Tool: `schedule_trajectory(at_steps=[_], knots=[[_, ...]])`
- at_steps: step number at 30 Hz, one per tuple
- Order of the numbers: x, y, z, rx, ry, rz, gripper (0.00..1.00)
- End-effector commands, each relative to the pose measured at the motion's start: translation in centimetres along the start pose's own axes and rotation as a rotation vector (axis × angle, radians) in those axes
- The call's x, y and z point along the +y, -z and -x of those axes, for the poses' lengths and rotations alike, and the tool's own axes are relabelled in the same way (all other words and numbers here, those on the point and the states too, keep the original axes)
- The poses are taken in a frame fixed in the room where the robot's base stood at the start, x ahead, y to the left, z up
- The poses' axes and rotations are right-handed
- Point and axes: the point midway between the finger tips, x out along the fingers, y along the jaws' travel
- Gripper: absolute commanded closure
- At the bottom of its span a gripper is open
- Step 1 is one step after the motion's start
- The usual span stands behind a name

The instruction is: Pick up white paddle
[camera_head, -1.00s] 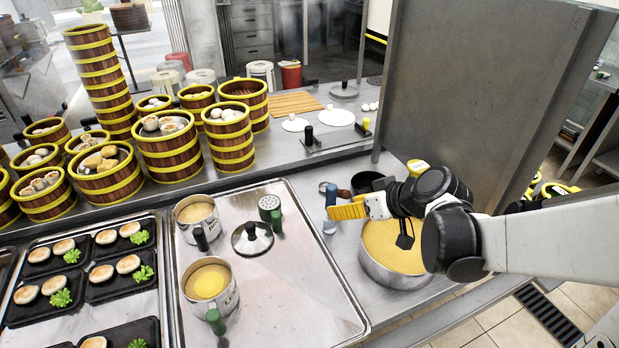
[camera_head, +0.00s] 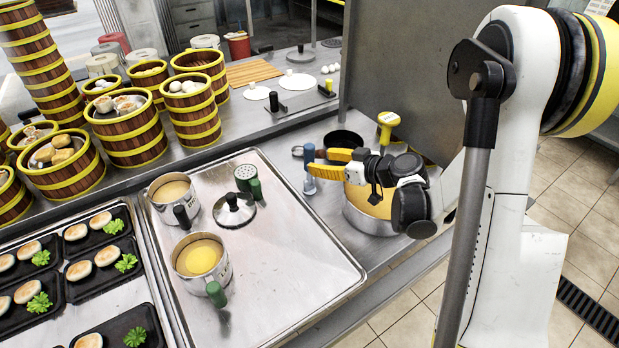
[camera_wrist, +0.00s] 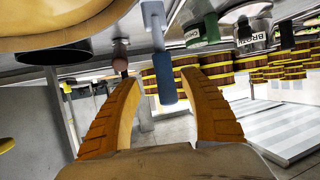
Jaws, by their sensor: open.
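My gripper (camera_head: 318,163) is open and points left over the counter, beside a large steel pot (camera_head: 362,220) of yellow liquid. An upright tool with a blue handle (camera_head: 309,156) stands at the fingertips. In the upside-down wrist view, my gripper (camera_wrist: 158,80) shows two orange fingers spread apart. The blue handle (camera_wrist: 165,80) appears in the gap between them, on a grey-blue shaft; I cannot tell whether it touches either finger. No thing is clearly a white paddle; whether this tool is it I cannot tell, as its lower end is partly hidden.
A metal tray (camera_head: 290,240) holds two steel mugs, a dark-knobbed lid (camera_head: 234,212) and a green-handled shaker (camera_head: 246,180). A dark bowl (camera_head: 343,140) stands behind my gripper. A grey panel (camera_head: 425,75) rises at the right. Bamboo steamers (camera_head: 195,120) line the back left.

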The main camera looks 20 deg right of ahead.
Motion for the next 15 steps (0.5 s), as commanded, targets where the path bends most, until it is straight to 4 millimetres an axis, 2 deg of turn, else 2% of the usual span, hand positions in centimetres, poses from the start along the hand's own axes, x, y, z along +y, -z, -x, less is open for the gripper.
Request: schedule_trajectory(at_steps=[7, 15], knots=[[-0.7, 0.3, -3.9, 0.000, 0.003, 0.001, 0.48], [-0.6, 0.6, -4.5, -0.001, 0.001, -0.001, 0.48]])
